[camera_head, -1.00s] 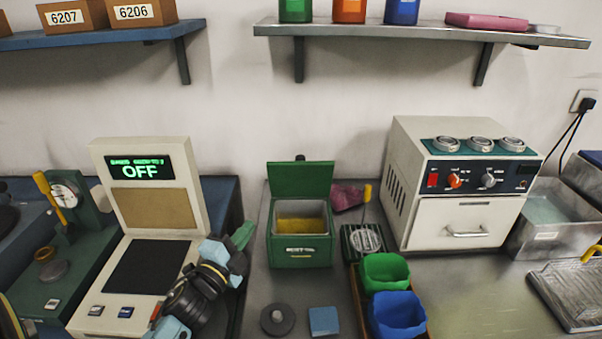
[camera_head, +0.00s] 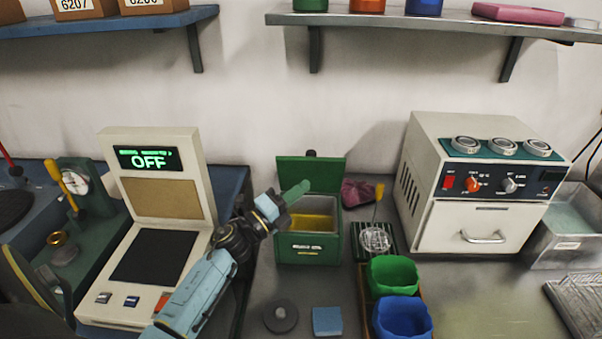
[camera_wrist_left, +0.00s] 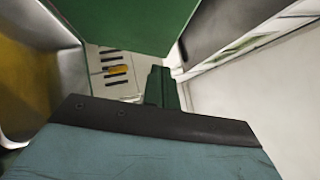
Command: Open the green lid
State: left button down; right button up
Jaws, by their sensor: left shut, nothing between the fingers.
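The green box (camera_head: 309,252) stands on the bench with a yellow content (camera_head: 312,222) visible inside. Its green lid (camera_head: 325,174) stands raised, roughly upright, at the back of the box. My left gripper (camera_head: 297,191) is shut and empty, with its green fingertips in front of the lid's left part, over the left side of the box. Whether it touches the lid I cannot tell. In the left wrist view the shut fingers (camera_wrist_left: 161,88) point along a green panel, likely the lid (camera_wrist_left: 130,18), with yellow at the left. My right gripper is not in view.
A tester with an OFF display (camera_head: 146,159) stands left, beneath my left arm. Right of the box are a green bin (camera_head: 392,276), a blue bin (camera_head: 402,318) and a white oven (camera_head: 464,226). A grey ring (camera_head: 281,317) and blue block (camera_head: 327,321) lie in front.

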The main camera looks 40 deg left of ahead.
aim_at(313, 165)
pick_arm(q)
jog(key=shift+w+a+r, duration=0.25)
jog(key=shift+w+a, duration=0.05)
jog(key=shift+w, duration=0.25)
jog(key=shift+w+a+r, duration=0.3)
jog(key=shift+w, duration=0.3)
jog(key=shift+w+a+r, duration=0.25)
jog(key=shift+w+a, duration=0.05)
jog(key=shift+w, duration=0.25)
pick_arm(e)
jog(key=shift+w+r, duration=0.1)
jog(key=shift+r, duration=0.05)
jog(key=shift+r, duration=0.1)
